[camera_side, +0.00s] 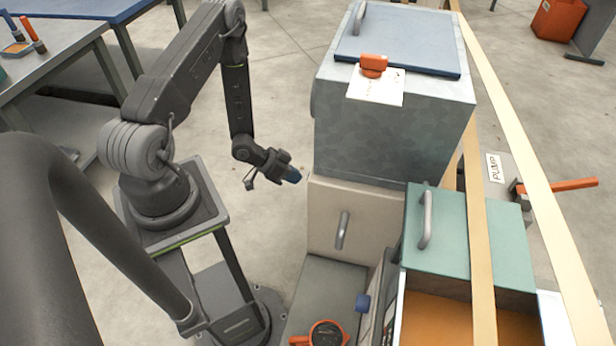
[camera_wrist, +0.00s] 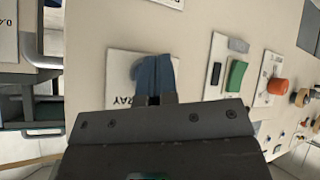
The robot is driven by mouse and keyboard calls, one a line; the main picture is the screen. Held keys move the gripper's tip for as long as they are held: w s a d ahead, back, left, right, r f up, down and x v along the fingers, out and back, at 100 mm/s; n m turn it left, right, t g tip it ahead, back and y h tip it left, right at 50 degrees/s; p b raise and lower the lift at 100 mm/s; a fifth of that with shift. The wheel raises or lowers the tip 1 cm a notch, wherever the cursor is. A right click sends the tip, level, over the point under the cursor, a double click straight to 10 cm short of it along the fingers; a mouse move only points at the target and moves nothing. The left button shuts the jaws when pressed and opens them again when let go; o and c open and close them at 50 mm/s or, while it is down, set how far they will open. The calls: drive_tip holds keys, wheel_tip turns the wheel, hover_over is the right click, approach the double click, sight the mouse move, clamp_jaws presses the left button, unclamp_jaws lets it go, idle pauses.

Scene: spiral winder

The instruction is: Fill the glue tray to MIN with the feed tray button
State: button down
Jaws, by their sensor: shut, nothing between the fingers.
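My gripper (camera_side: 294,175) hangs left of the grey cabinet in the side view, its blue fingertips pointing right. In the wrist view my gripper (camera_wrist: 154,78) is shut and empty, over a white label plate (camera_wrist: 118,66) on a pale panel. Only "RAY" of its lettering shows clearly. A grey rounded edge (camera_wrist: 137,70) shows beside the fingers; the rest is hidden, and I cannot tell whether they touch it. In the side view an open tray (camera_side: 405,318) with an amber-orange inside sits under a teal lid (camera_side: 455,225). No MIN mark is legible.
The panel (camera_wrist: 210,20) also carries a green rocker (camera_wrist: 236,75), a black piece (camera_wrist: 216,73) and an orange knob (camera_wrist: 278,86). The grey cabinet (camera_side: 390,140) and cream drawer front (camera_side: 325,215) stand close right of my gripper. Pale strips (camera_side: 480,230) cross the tray. Open floor lies left of the cabinet.

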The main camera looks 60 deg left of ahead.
drive_tip(key=shift+w+d, duration=0.3)
drive_tip(key=shift+w+d, duration=0.3)
idle(1.6)
drive_tip(key=shift+s+a, duration=0.1)
idle(1.9)
drive_tip(key=shift+s+a, duration=0.5)
drive_tip(key=shift+s+a, duration=0.1)
drive_tip(key=s+a, duration=0.3)
drive_tip(key=shift+s+a, duration=0.2)
idle(0.4)
drive_tip(key=shift+r, duration=0.1)
idle(0.4)
